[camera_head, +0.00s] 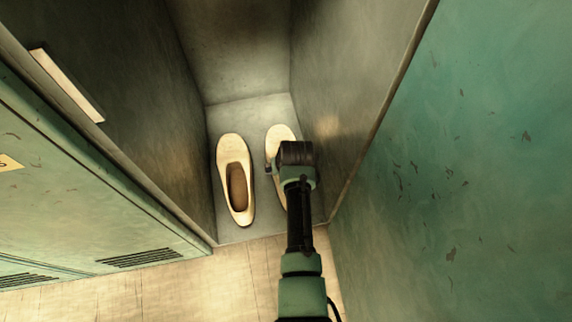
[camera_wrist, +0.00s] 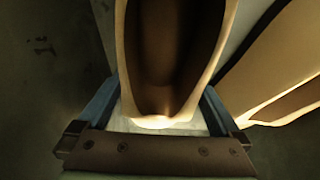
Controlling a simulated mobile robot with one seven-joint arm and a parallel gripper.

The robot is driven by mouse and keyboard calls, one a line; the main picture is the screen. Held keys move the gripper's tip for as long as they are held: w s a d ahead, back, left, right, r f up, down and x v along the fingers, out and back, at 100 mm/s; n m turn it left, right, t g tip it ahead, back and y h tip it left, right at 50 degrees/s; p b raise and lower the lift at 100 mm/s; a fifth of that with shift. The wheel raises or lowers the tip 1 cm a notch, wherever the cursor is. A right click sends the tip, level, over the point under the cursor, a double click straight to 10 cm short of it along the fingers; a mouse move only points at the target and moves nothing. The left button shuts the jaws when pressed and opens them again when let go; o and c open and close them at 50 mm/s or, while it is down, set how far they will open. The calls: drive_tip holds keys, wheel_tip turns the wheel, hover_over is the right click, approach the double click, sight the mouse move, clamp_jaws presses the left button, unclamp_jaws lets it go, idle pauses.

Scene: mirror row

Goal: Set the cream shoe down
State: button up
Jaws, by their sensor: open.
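Two cream shoes are side by side on the locker floor (camera_head: 262,226), toes toward the back. The right cream shoe (camera_head: 279,134) is mostly hidden by my arm in the head view and seems to rest on the floor. My gripper (camera_head: 278,168) is over it. In the wrist view the same shoe (camera_wrist: 158,122) lies between the two fingers of my gripper (camera_wrist: 158,92), heel toward the palm. The fingers are open, one on each side of the heel. Whether either touches it I cannot tell. The left cream shoe (camera_head: 231,148) also shows in the wrist view (camera_wrist: 258,82).
The locker's right wall (camera_head: 345,80) stands close to my gripper, and its left wall (camera_head: 150,100) is beyond the left shoe. A green panel (camera_head: 470,170) fills the right side. The tan floor (camera_head: 180,295) in front is clear.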

drive_tip(key=p+v, duration=0.9)
drive_tip(key=v, duration=0.3)
drive_tip(key=shift+r, duration=0.2)
drive_tip(key=shift+w, duration=0.1)
